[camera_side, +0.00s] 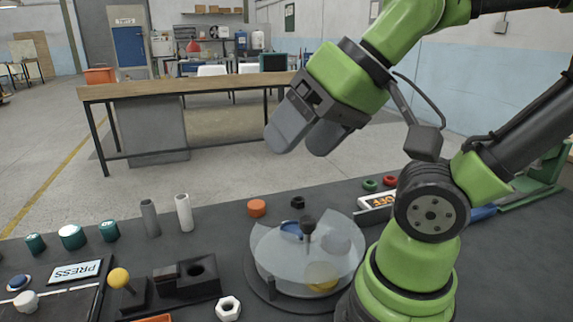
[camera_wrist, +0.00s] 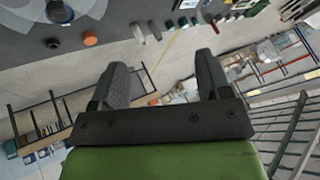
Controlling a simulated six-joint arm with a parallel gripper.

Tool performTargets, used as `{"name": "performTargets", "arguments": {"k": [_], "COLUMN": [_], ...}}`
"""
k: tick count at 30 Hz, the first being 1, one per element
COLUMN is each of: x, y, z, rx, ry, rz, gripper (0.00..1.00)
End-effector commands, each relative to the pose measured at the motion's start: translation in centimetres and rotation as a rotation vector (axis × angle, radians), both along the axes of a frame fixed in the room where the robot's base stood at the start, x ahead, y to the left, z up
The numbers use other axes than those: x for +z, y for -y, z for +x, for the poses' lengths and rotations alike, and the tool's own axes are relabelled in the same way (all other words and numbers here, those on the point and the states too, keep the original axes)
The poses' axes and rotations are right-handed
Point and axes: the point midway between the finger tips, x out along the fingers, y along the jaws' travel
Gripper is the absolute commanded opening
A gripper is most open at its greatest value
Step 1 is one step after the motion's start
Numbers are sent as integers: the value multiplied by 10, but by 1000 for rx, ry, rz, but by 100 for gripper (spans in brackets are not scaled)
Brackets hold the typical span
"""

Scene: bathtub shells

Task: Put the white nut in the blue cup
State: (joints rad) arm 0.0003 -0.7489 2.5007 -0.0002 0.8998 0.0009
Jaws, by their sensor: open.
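The white hex nut (camera_side: 228,308) lies on the dark table at the front edge of the side view, right of a black block with a hole. A blue round thing (camera_side: 291,230), possibly the blue cup, shows through a clear cover on a round turntable; its shape is blurred by the cover. My gripper (camera_side: 298,149) is open and empty, high above the table's far side and well away from the nut. In the wrist view, the two fingers (camera_wrist: 162,62) are apart with nothing between them. I cannot make out the nut in the wrist view.
The clear cover (camera_side: 262,258) has a black knob (camera_side: 308,224) and also spans whitish and yellow things. An orange cylinder (camera_side: 257,208), two grey cylinders (camera_side: 150,218), a yellow-knobbed lever (camera_side: 119,278) and a PRESS sign (camera_side: 75,271) stand around. A long bench (camera_side: 190,88) stands behind.

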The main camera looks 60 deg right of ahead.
Motion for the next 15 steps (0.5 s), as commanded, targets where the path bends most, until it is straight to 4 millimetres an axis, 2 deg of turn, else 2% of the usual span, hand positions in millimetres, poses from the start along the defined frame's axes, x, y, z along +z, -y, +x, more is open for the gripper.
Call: {"name": "performTargets", "arguments": {"k": [11, 15], "x": [0, -2], "y": [0, 0], "z": [0, 6], "rx": [0, 2], "ry": [1, -26], "rz": [1, -3], "gripper": [70, 70]}}
